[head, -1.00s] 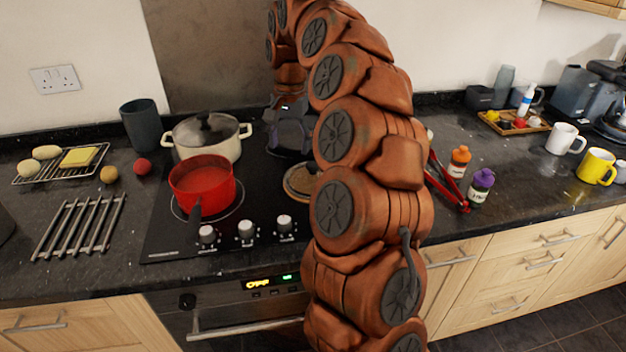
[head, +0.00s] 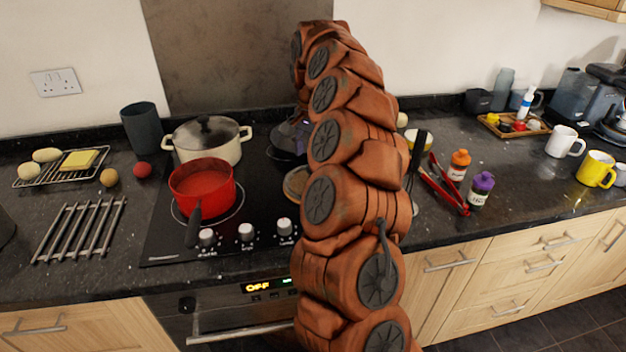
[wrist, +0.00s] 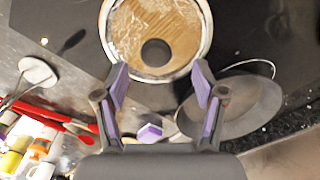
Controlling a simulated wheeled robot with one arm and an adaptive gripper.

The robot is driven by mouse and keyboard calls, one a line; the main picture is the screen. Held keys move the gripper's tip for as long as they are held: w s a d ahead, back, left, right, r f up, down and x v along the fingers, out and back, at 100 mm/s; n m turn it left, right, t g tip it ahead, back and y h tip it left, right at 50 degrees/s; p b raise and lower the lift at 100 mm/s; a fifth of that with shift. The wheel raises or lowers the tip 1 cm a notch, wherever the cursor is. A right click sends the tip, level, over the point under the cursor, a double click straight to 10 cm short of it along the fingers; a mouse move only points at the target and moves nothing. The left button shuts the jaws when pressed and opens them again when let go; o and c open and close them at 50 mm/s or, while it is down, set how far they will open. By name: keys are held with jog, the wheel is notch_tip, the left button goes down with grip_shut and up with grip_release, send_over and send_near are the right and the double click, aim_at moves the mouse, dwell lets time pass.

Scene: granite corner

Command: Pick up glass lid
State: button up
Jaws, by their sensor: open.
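The glass lid (wrist: 158,25) is round with a metal rim and a dark knob, at the top of the wrist view. Brown wood grain shows through it. In the head view, what looks like the same lid (head: 296,183) is on the hob's right side, its right part hidden by my arm. My gripper (wrist: 158,80) is open and empty, its purple-padded fingertips overlapping the lid's near rim in the picture. I cannot tell the height between them. In the head view the gripper is mostly hidden behind my arm.
A dark pan (wrist: 236,108) is beside the lid. A red pot (head: 203,187) and a lidded cream pot (head: 225,148) stand on the hob's left.

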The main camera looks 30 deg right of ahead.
jog(key=shift+s+f+p, duration=0.15)
jog(key=shift+f+p, duration=0.35)
jog(key=shift+f, duration=0.75)
jog(key=shift+s+f+p, duration=0.15)
jog(key=shift+f+p, duration=0.3)
jog(key=shift+f, duration=0.75)
jog(key=c, duration=1.3)
grip_shut()
jog(key=shift+r, duration=0.15)
